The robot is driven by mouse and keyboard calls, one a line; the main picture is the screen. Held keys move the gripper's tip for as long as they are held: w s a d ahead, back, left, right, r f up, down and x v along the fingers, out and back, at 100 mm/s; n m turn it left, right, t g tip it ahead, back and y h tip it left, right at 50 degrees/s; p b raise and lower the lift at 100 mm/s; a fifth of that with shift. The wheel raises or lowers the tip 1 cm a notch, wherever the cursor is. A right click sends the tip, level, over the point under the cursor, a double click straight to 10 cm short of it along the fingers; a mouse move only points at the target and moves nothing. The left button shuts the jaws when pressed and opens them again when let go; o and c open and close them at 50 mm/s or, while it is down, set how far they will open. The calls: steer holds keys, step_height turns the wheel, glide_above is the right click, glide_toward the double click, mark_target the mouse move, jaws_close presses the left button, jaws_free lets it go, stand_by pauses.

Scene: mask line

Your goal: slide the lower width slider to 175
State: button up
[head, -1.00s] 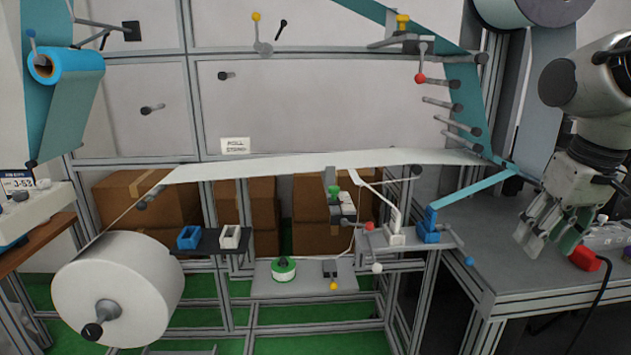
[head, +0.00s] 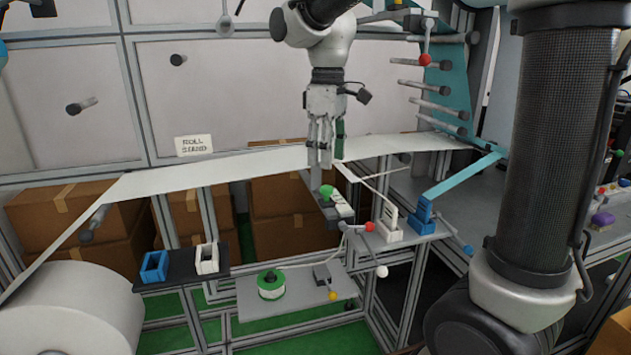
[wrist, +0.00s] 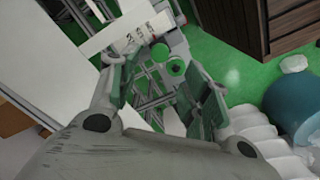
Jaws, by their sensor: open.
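My gripper (head: 325,160) points down above the white web, near its front edge, with its two fingers apart and nothing between them. Below the fingertips is a green knob (head: 326,191) on a grey bracket with a white scale (head: 342,205); I take this to be the lower width slider. In the wrist view the green knob (wrist: 160,52) lies between the open fingers (wrist: 157,75), apart from them. The white scale (wrist: 128,40) with dark marks runs beside it. Its numbers are too small to read, and so is the slider's setting.
The white web (head: 230,165) spans the frame behind the bracket. A shelf (head: 290,295) with a green-white roll (head: 271,284) lies below.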

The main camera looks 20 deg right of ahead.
mark_target(327, 187)
step_height(327, 187, down, 7)
steer(key=shift+f, duration=0.2)
